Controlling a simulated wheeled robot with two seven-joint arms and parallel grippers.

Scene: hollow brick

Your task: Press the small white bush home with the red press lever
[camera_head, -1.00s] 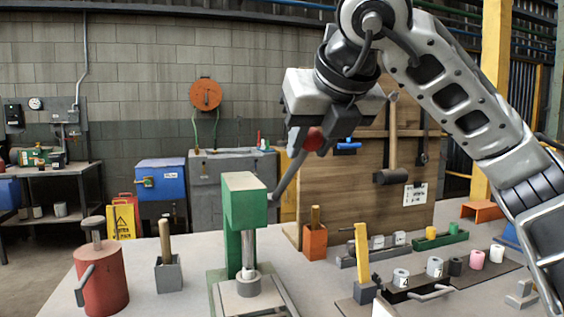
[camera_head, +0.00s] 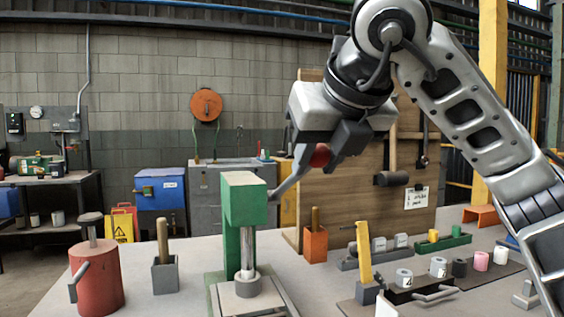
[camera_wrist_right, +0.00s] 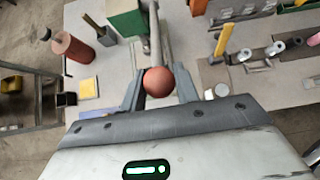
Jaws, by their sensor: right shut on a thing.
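The green press (camera_head: 243,200) stands on the bench at the centre of the head view. Its grey lever (camera_head: 287,184) slopes up to the right and ends in a red ball knob (camera_head: 321,155). My right gripper (camera_head: 325,157) is shut on this knob; the red ball (camera_wrist_right: 168,81) shows between its fingers in the right wrist view. The silver ram (camera_head: 247,250) points down at a grey round seat (camera_head: 248,287) on the press base. A pale ring shows at the foot of the ram, but I cannot tell whether it is the small white bush. My left gripper is out of view.
Several white, black and pink cylinders stand in a row (camera_head: 438,267) at right, near a yellow post (camera_head: 363,250). A red canister (camera_head: 95,278) and a grey block with a wooden handle (camera_head: 165,273) stand left of the press. A wooden tool board (camera_head: 340,215) is behind.

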